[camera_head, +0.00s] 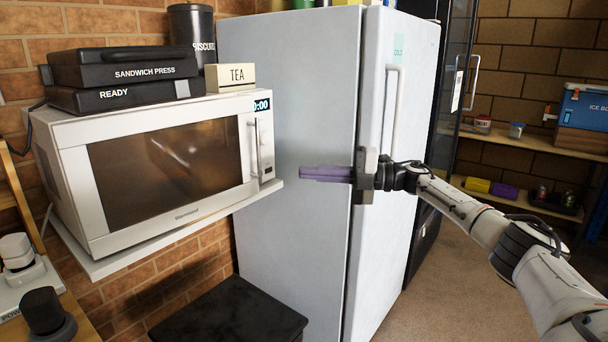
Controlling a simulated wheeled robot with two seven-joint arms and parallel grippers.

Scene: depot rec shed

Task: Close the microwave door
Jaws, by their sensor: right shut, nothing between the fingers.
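The white microwave (80,190) sits on a white wall shelf at the left. Its door (165,172), with a dark window and an upright handle on the right side, looks flush with the front; I see no clear gap. My right gripper (304,173) reaches in from the right, its purple fingers shut and empty, pointing left. My left gripper is not in view.
A tall white fridge (285,75) stands right of the microwave. A sandwich press (125,65), a TEA box (230,78) and a dark BISCUITS tin (190,25) are on or behind the microwave. A black box-like surface (230,310) is below. Shelves stand at the far right.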

